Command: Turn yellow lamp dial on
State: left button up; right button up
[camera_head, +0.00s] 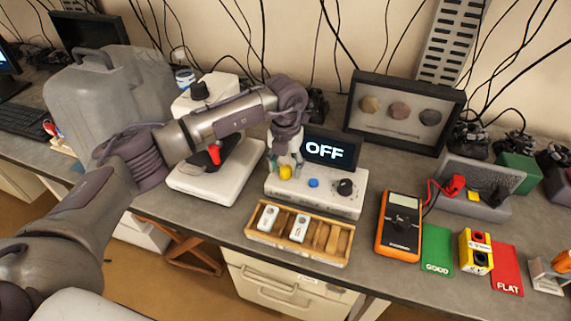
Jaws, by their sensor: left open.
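A white lamp control box (315,200) stands on the grey bench, with a dark display (325,149) reading "OFF" at its back. On the box, from left to right, are a yellow dial (285,173), a blue button or dial (313,183) and a black knob (345,187). My left gripper (286,162) points down at the yellow dial, open. Its fingers are just above or around the dial's top; I cannot tell whether they touch it. The gripper partly hides the box's back left corner. My right gripper is not in view.
A wooden tray (252,235) with white modules stands in front of the box. A microscope-like white device (222,180) is close on the left. An orange multimeter (400,226), green card (437,262), yellow tester (475,264) and red card (507,283) lie to the right. A framed display (437,139) stands behind.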

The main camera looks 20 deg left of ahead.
pick_arm(q)
grip_shut()
jog(key=shift+f+m+b, duration=0.2)
jog(key=shift+m+b, duration=1.4)
jog(key=shift+b, duration=0.2)
jog(key=m+b, duration=0.4)
jog(key=m, duration=0.1)
jog(key=shift+r+m, duration=0.1)
jog(key=shift+m, duration=0.2)
jog(key=m+b, duration=0.2)
jog(key=m, duration=0.2)
jog(key=shift+b, duration=0.3)
jog(key=shift+r+m+b, duration=0.15)
jog(key=shift+m+b, duration=0.6)
jog(key=shift+m, duration=1.75)
grip_release()
